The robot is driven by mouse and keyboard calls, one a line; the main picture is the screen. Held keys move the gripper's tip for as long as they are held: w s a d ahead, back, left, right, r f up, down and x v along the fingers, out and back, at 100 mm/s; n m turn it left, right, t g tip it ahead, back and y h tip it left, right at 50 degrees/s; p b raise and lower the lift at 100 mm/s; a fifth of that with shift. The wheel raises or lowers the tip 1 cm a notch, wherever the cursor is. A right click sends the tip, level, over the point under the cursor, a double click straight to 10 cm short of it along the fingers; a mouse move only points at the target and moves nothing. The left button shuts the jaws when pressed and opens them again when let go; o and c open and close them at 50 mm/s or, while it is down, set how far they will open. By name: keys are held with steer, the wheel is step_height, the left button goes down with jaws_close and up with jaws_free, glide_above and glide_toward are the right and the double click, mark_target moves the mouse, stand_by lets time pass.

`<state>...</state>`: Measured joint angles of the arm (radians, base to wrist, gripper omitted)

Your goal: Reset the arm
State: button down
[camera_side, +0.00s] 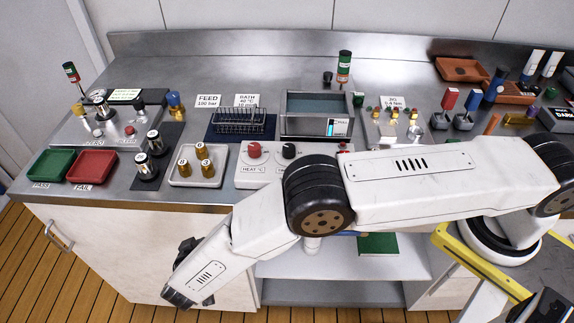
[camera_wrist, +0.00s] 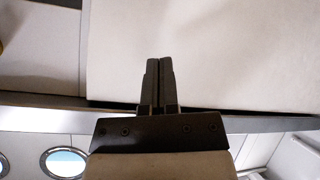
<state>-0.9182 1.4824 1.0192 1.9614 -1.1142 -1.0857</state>
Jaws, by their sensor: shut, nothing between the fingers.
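My gripper (camera_wrist: 158,62) is shut and empty in the wrist view, its two dark fingers pressed together. Behind the fingers is a plain pale panel. In the side view my white arm reaches from the right across the front of the steel bench. My wrist hangs low at the left, in front of the bench's pale cabinet front (camera_side: 120,245). The fingertips are hard to make out in the side view.
The steel bench (camera_side: 190,82) holds a green tray (camera_side: 52,166), a red tray (camera_side: 92,167), a white tray of brass cylinders (camera_side: 188,178), a wire basket (camera_side: 240,121), a water bath (camera_side: 318,103) and a knob box (camera_side: 262,168). My arm hides part of the bench's front edge.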

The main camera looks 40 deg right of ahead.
steer(key=w+a+r+n+t+y, duration=0.1)
steer(key=w+r+n+y, duration=0.15)
steer(key=r+y, duration=0.2)
steer(key=w+a+r+n+y, duration=0.1)
steer(key=a+r+n+y, duration=0.15)
steer(key=r+y, duration=0.2)
steer(key=w+d+r, duration=0.1)
steer(key=d+r, duration=0.1)
steer(key=r, duration=0.1)
steer(key=w+d+r+n, duration=0.1)
steer(key=d+r, duration=0.2)
steer(key=w+d+r+n, duration=0.1)
steer(key=d+r, duration=0.1)
steer(key=r, duration=0.1)
steer(key=shift+w+d+g, duration=0.15)
steer(key=shift+d+g, duration=0.05)
steer(key=shift+g, duration=0.2)
steer(key=s+d+r+g, duration=0.1)
steer(key=s+d+r, duration=0.25)
steer(key=d, duration=0.55)
steer(key=s+d+r+g, duration=0.2)
steer(key=s+d+r, duration=0.15)
steer(key=d, duration=0.55)
steer(key=s+d+f+m+g+h, duration=0.2)
steer(key=s+d+m+g, duration=0.1)
steer(key=s+d, duration=0.9)
steer(key=s, duration=0.4)
steer(key=shift+s+d, duration=0.2)
steer(key=shift+d, duration=0.05)
